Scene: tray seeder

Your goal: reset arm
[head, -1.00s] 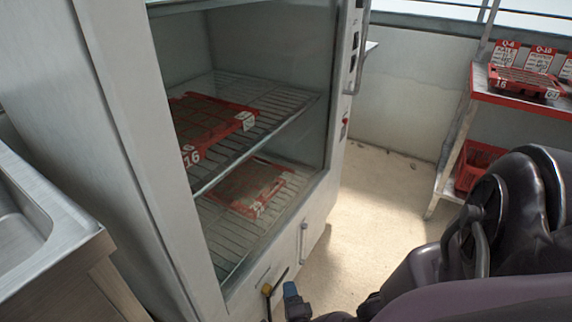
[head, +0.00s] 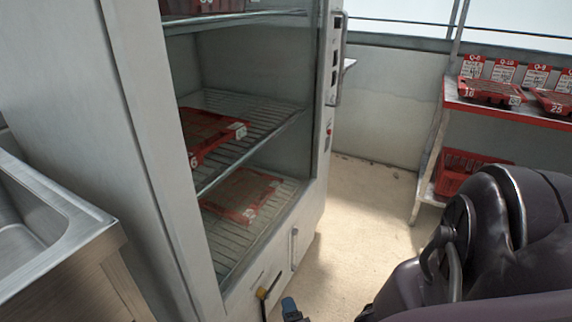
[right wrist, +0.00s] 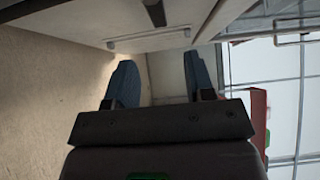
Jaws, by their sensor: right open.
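My right gripper (right wrist: 158,84) is open in the right wrist view, its two blue fingers apart with nothing between them. In the head view only a blue fingertip of it (head: 290,306) shows at the bottom edge, near the base of the glass-fronted cabinet (head: 306,215). The rest of that gripper is cut off below the picture. My right arm fills the lower right of the head view. My left gripper is not in view.
Red trays (head: 212,136) lie on the cabinet's wire shelves. A metal sink (head: 45,225) stands at the left. A rack (head: 440,125) with red trays (head: 490,92) and a red crate (head: 462,165) stands at the right. Open floor (head: 365,205) lies between cabinet and rack.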

